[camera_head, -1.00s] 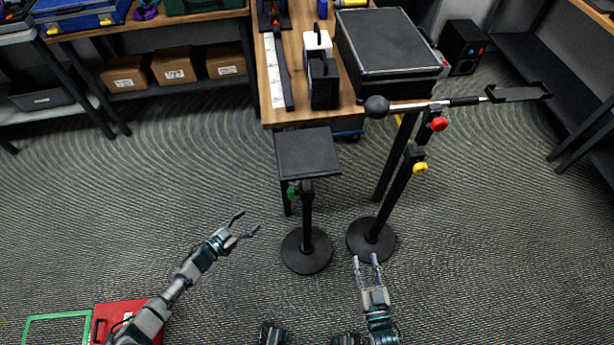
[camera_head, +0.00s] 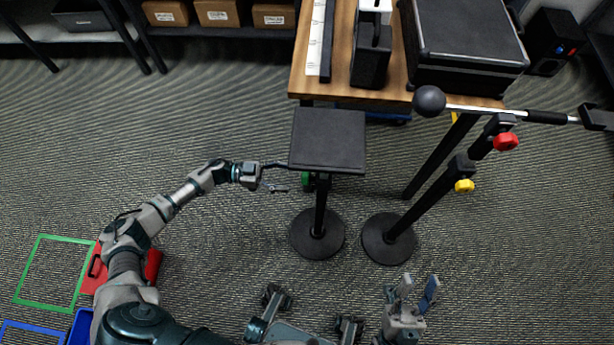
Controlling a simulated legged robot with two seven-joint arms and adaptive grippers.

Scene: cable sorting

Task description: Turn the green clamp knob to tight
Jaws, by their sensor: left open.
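The green clamp knob (camera_head: 306,181) sits on the left side of the shorter black stand's post (camera_head: 320,205), just under its flat square top (camera_head: 328,139). The top partly hides the knob. My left gripper (camera_head: 279,176) is open, just left of the knob, with its fingers pointing right at about knob height in the picture. One finger reaches toward the edge of the square top. I cannot tell whether it touches anything. My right gripper (camera_head: 418,290) is open and empty near the bottom, in front of the taller stand's base (camera_head: 389,239).
The taller stand carries a red knob (camera_head: 506,141), a yellow knob (camera_head: 464,186) and a boom with a dark ball (camera_head: 429,100). A wooden table (camera_head: 340,75) with a black case (camera_head: 466,45) stands behind. A red case (camera_head: 153,265) and green floor frame (camera_head: 42,304) lie at lower left.

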